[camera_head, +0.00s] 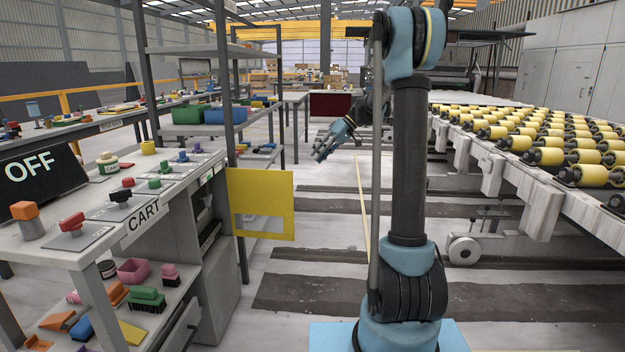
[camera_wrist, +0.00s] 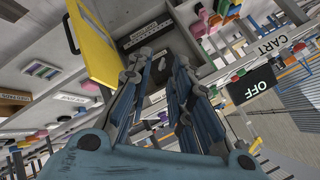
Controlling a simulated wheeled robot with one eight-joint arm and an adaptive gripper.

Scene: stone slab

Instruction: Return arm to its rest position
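The wrist view is tilted, with the yellow panel and the shelves beyond the fingers. Part of my arm is hidden behind its upright link in the head view.
A yellow panel (camera_head: 262,188) juts from the cart bench (camera_head: 150,215) at left. A shelf rack (camera_head: 205,49) stands behind it. A roller conveyor (camera_head: 540,190) with yellow rollers runs along the right. An OFF screen (camera_head: 35,172) stands at far left. Floor between is open.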

